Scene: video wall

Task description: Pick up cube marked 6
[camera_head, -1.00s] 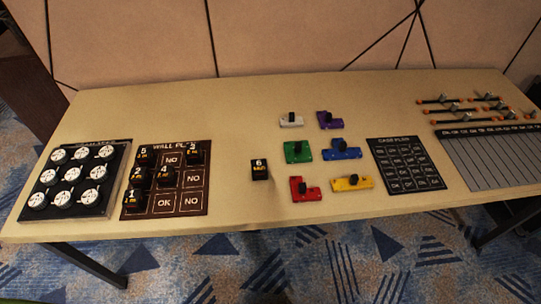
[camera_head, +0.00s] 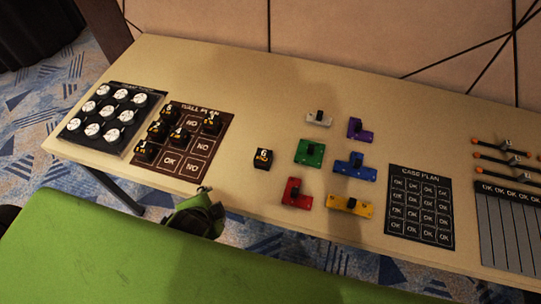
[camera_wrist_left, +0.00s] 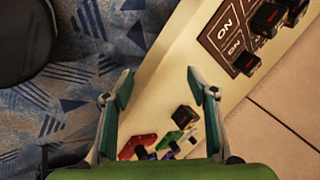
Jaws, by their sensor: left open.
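The cube marked 6 (camera_head: 263,159) is black with a white 6 and orange marking. It stands on the tan table (camera_head: 233,110) between the brown wall plan board and the coloured pieces. My left gripper (camera_head: 204,207) is at the table's front edge, left of and nearer than the cube, apart from it. A dark cube, likely the 6, stands beside the right finger there (camera_wrist_left: 184,117). My right gripper is not in view.
The wall plan board (camera_head: 200,148) holds several black numbered cubes, left of the cube marked 6. A green piece (camera_head: 310,152) and a red piece (camera_head: 297,194) stand close on its right. White dials (camera_head: 103,90) fill a black board at far left. Table behind the cube is clear.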

